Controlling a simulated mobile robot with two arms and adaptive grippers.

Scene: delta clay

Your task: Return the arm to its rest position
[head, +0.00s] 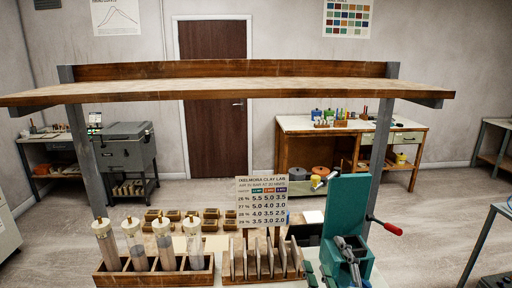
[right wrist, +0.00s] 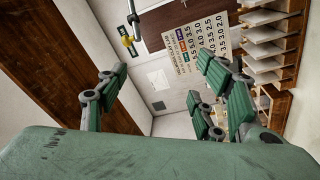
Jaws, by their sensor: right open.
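My right gripper (head: 348,250) shows low in the head view, right of centre, in front of a teal upright piece (head: 345,200). In the right wrist view my right gripper (right wrist: 163,85) has its green-padded fingers spread wide with nothing held between them. The sign with rows of numbers (right wrist: 195,45) and a rack of pale plates (right wrist: 268,75) lie beyond the fingers. My left gripper is out of view.
A wooden shelf (head: 250,88) spans above the bench. A rack of tubes (head: 155,275), a slotted wooden rack (head: 262,278), the number sign (head: 262,203) and small wooden boxes (head: 210,213) stand close by. A red-handled lever (head: 388,228) sticks out right.

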